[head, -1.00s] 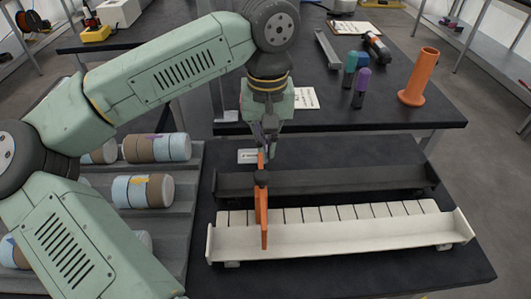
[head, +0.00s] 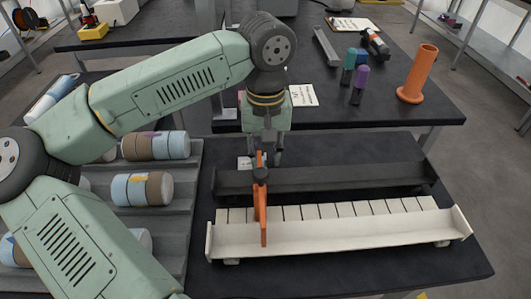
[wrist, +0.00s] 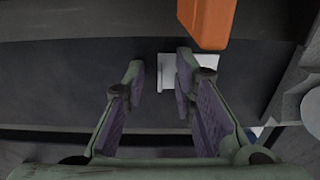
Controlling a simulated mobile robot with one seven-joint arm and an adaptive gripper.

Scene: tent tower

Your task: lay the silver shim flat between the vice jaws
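My gripper (head: 265,158) points down behind the orange upright piece (head: 263,212), above the black table. In the wrist view its two fingers (wrist: 162,76) stand apart with nothing held between them. A small pale plate or card (wrist: 173,92) lies beyond and below the fingers, partly covered by the right finger. No vice jaws can be clearly made out.
A long white slotted rail (head: 335,236) lies in front, with a dark rail (head: 350,178) behind it. A grey rack (head: 160,228) with banded cylinders is at left. The back table holds an orange tube (head: 418,75), coloured bottles (head: 358,85) and a grey channel (head: 326,47).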

